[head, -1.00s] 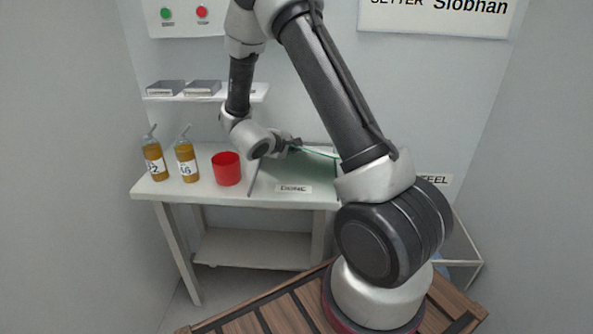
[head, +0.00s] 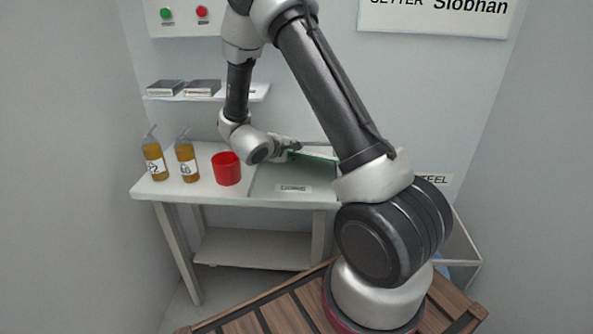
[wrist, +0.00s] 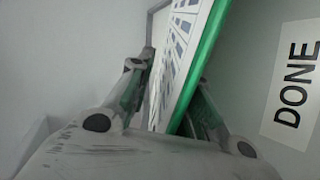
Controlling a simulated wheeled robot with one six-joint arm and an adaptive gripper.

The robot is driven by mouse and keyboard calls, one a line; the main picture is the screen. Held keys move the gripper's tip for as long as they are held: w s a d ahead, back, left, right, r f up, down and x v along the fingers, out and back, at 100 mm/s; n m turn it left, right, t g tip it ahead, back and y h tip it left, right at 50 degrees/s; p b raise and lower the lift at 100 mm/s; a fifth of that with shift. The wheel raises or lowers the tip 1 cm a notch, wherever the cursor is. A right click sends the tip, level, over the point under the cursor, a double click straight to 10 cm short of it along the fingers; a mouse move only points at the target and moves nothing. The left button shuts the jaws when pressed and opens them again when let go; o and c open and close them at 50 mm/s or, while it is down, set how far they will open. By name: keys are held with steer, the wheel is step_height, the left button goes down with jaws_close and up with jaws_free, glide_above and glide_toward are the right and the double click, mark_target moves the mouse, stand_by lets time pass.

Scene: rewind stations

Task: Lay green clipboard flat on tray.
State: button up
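The green clipboard (wrist: 207,62) carries a printed white sheet and stands tilted between my gripper's fingers in the wrist view. My gripper (wrist: 168,92) is shut on it. In the head view, the clipboard (head: 314,156) shows as a thin green edge, partly hidden behind my arm. My gripper (head: 291,148) is at its left end, above the back of the tray. The tray (head: 262,183) is a flat grey-green area on the table with a DONE label at its front. Its right part is hidden by my arm. The label side of the tray (wrist: 252,65) also shows in the wrist view.
A red cup (head: 227,169) stands just left of the tray. Two amber bottles (head: 155,160) (head: 187,162) stand further left on the white table (head: 215,197). A wall shelf (head: 225,96) with grey boxes hangs above, behind my arm.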

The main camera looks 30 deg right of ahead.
steer(key=v, duration=0.7)
steer(key=shift+s+a+r, duration=0.1)
steer(key=shift+a, duration=0.05)
